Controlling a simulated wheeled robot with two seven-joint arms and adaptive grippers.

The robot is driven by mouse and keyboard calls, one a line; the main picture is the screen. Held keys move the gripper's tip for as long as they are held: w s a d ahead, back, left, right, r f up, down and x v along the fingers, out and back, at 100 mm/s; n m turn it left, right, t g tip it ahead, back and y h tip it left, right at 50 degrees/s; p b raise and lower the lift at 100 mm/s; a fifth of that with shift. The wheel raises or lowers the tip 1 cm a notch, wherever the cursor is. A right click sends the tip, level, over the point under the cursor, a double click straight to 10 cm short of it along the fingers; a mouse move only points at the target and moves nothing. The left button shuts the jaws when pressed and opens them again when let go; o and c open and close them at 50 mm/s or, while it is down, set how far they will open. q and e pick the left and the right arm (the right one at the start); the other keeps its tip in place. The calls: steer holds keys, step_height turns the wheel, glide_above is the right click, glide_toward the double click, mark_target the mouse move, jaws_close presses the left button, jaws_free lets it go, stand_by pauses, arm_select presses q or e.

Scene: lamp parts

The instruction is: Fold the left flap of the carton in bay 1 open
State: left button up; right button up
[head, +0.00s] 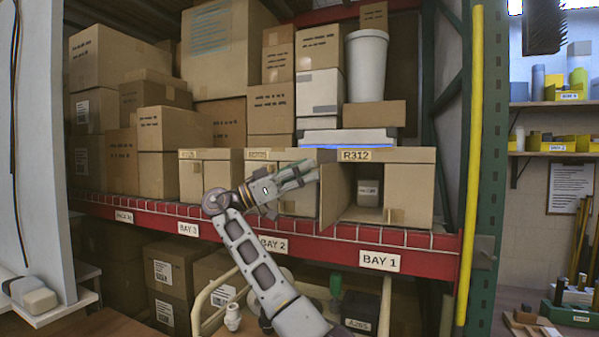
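The carton in bay 1 (419,182), labelled R312, stands on the shelf at the right. Its left side is open, and a small grey box (368,187) shows inside. Its left flap (334,197) stands at a steep angle to the front. The right part of the front is covered by cardboard. I cannot tell whether a fingertip touches the flap edge.
The bay 2 carton (298,202) is partly behind my gripper. A red shelf beam (330,247) with bay labels runs below the cartons. A yellow post (470,170) stands to the right. Stacked boxes fill the shelf behind.

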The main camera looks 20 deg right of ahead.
steer(key=shift+w+a+f, duration=0.1)
steer(key=shift+w+a, duration=0.15)
steer(key=shift+c, duration=0.8)
steer(key=v, duration=1.1)
steer(key=shift+a, duration=0.2)
steer(key=shift+s+f, duration=0.15)
steer(key=shift+s, duration=0.05)
